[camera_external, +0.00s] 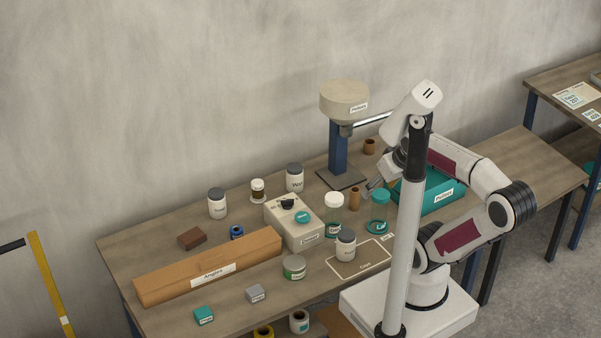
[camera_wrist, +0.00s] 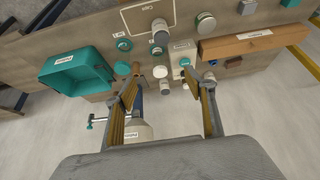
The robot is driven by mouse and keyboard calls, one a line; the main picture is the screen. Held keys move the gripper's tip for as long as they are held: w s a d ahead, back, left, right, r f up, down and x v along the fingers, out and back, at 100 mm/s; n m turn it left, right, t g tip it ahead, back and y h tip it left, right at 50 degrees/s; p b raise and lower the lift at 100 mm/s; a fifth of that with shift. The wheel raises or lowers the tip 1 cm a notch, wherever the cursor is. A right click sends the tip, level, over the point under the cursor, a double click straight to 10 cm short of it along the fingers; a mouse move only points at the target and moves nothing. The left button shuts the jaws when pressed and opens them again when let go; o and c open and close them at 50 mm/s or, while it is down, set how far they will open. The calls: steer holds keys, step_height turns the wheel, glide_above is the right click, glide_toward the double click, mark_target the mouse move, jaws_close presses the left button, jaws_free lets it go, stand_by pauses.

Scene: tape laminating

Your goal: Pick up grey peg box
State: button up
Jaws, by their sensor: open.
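The small grey peg box (camera_external: 255,294) sits on the table near its front edge, in front of the long orange-brown box. A small grey shape at the top edge of the wrist view (camera_wrist: 233,5) appears to be the same box. My gripper (camera_external: 374,183) is raised over the back right part of the table, far from the grey box, and partly hidden by my arm. In the wrist view my gripper (camera_wrist: 162,74) is open, with its two fingers apart and nothing held between them.
A teal box (camera_external: 204,315) sits left of the grey box, and a green jar (camera_external: 294,267) stands right of it. The long box (camera_external: 210,266) lies behind. A beige device (camera_external: 294,222), several jars and a teal bin (camera_external: 428,197) fill the table towards my arm.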

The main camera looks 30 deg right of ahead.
steer(key=w+a+f+y, duration=0.1)
steer(key=w+a+y, duration=0.1)
steer(key=w+a, duration=0.55)
steer(key=w+a+f+y, duration=0.15)
steer(key=w+a, duration=0.35)
steer(key=a, duration=0.5)
steer(key=w+a+f+m+t+y, duration=0.1)
steer(key=w+a+f, duration=0.15)
steer(key=a, duration=0.45)
steer(key=w+a+f+t+y, duration=0.1)
steer(key=a+f, duration=0.3)
steer(key=a, duration=0.2)
steer(key=m+t+h, duration=0.1)
steer(key=t+h, duration=0.2)
steer(key=h, duration=0.1)
glide_above(259, 296)
steer(key=a, duration=0.3)
step_height(259, 296, down, 18)
steer(key=s+f, duration=0.1)
steer(key=s+d+f+n+t+h, duration=0.1)
steer(key=s+f, duration=0.1)
steer(key=s+d+f+t, duration=0.1)
steer(key=shift+s+d+f+h, duration=0.15)
steer(key=shift+d+f+h, duration=0.1)
steer(key=shift+h, duration=0.1)
steer(key=shift+s+d+f+n+t, duration=0.3)
steer(key=shift+s+f+n+t, duration=0.05)
steer(key=shift+s+n+t, duration=0.15)
steer(key=shift+w, duration=0.1)
steer(key=shift+x, duration=1.2)
